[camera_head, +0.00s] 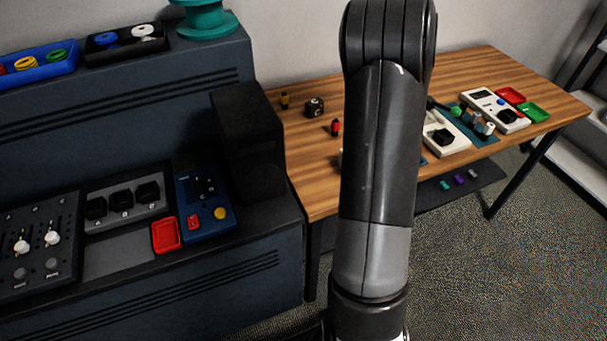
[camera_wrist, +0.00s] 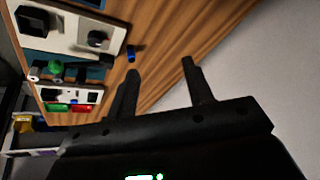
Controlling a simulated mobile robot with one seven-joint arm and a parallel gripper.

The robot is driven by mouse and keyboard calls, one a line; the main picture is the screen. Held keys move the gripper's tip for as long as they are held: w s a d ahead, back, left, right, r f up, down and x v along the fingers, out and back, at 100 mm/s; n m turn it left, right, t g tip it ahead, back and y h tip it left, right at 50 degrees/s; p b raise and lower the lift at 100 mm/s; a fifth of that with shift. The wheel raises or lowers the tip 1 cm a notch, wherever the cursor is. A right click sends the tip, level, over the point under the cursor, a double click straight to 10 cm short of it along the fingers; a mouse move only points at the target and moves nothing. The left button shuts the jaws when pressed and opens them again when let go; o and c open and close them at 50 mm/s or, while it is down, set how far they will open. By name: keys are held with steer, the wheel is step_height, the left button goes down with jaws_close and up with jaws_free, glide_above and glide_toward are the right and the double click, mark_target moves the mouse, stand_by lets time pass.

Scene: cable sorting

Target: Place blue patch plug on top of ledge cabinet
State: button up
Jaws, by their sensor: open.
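A small blue piece (camera_wrist: 131,52), which looks like the blue patch plug, is on the wooden table in the wrist view, beside the white panels. My gripper (camera_wrist: 158,68) is open, with nothing between its two fingers. The blue piece lies beyond and slightly left of the left fingertip, apart from it. In the head view my arm covers the middle of the table, and I cannot make out the gripper or the plug there. The dark grey ledge cabinet (camera_head: 150,85) stands at the left, with a raised back top and a lower front ledge.
The cabinet top holds a blue tray (camera_head: 38,62), a black tray (camera_head: 125,42) and a teal spool (camera_head: 205,20). A black box (camera_head: 247,140) and control panels (camera_head: 204,200) occupy the ledge. The wooden table (camera_head: 300,160) bears small plugs, white panels (camera_head: 495,108) and red and green trays.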

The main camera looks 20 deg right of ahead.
steer(key=s+a+r+n+y, duration=0.1)
steer(key=s+a+r+n, duration=0.15)
steer(key=s+a, duration=0.45)
steer(key=s+a+r+n+t, duration=0.1)
steer(key=s+a+r, duration=0.2)
steer(key=a, duration=0.8)
steer(key=s+a+r+n+y, duration=0.1)
steer(key=s+a+r, duration=0.1)
steer(key=s+a, duration=0.5)
steer(key=s+a+f+n, duration=0.2)
steer(key=s+a+f, duration=0.1)
steer(key=s+a, duration=0.4)
steer(key=s+a+f+n, duration=0.2)
steer(key=s+a+f, duration=0.1)
steer(key=s+a, duration=0.5)
steer(key=shift+s+a+n+t, duration=0.25)
steer(key=shift+s+n+t, duration=0.1)
steer(key=shift+s, duration=0.2)
steer(key=shift+o, duration=0.4)
steer(key=shift+s+a+f, duration=0.1)
steer(key=shift+s+f, duration=0.2)
steer(key=shift+f, duration=0.05)
